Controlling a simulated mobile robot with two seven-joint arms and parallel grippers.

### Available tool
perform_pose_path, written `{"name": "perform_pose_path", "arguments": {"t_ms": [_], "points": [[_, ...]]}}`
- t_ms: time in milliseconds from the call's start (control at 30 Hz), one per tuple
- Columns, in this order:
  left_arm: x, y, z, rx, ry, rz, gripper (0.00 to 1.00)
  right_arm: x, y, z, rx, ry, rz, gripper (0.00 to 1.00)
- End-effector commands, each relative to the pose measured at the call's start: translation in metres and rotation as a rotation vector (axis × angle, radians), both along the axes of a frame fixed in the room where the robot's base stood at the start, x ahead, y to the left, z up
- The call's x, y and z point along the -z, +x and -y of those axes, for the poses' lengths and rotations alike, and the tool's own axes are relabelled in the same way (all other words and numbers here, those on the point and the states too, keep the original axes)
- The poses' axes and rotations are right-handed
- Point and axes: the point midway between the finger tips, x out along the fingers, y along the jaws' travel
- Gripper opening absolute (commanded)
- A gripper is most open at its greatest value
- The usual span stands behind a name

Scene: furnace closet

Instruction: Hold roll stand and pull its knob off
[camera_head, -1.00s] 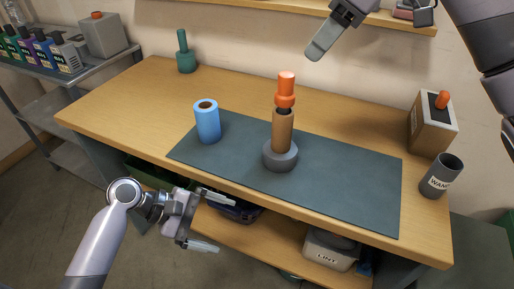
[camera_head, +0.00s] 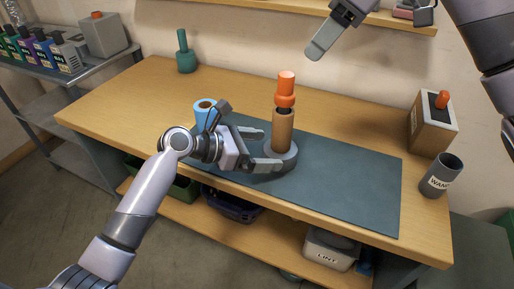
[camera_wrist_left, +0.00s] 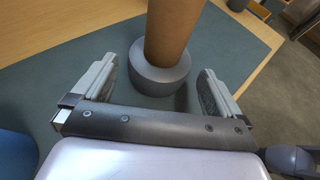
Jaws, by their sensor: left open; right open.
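The roll stand has a round grey base (camera_head: 290,158), a brown upright roll (camera_head: 283,132) and an orange knob (camera_head: 286,88) on top. It stands upright on the dark mat. My left gripper (camera_head: 268,150) is open, low beside the stand's left side. In the left wrist view the grey base (camera_wrist_left: 160,78) and brown roll (camera_wrist_left: 172,28) stand ahead, between the lines of the two open fingers (camera_wrist_left: 155,85); I cannot tell whether they touch. The knob is out of that view. My right gripper (camera_head: 328,38) hangs open and empty above the back of the table, near the wall.
A blue roll (camera_head: 204,108) stands partly hidden behind my left gripper. The dark mat (camera_head: 355,185) is clear on the right. A grey cup (camera_head: 440,177) and a box with an orange knob (camera_head: 430,125) stand at the right edge. A green stand (camera_head: 186,55) is at the back left.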

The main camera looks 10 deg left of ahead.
Motion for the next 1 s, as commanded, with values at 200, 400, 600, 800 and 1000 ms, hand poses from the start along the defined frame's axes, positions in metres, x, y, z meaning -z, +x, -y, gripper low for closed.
{"name": "perform_pose_path", "arguments": {"t_ms": [200, 400, 600, 800, 1000], "points": [[0.011, 0.012, 0.026, 0.003, -0.001, 0.0, 1.0, 0.0, 0.0, 0.0, 0.0, 0.0, 0.0, 0.43], [0.019, 0.021, 0.043, 0.002, 0.0, 0.003, 1.0, 0.0, 0.0, 0.0, 0.0, 0.0, 0.0, 0.43], [0.023, 0.025, 0.05, 0.002, 0.002, 0.003, 1.0, 0.0, 0.0, 0.0, 0.0, 0.0, 0.0, 0.43], [0.023, 0.025, 0.051, 0.003, 0.002, 0.004, 1.0, 0.0, 0.0, 0.0, 0.0, 0.0, 0.0, 0.43], [0.023, 0.025, 0.051, 0.003, 0.002, 0.004, 0.58, 0.0, 0.0, 0.0, 0.0, 0.0, 0.0, 0.43]]}}
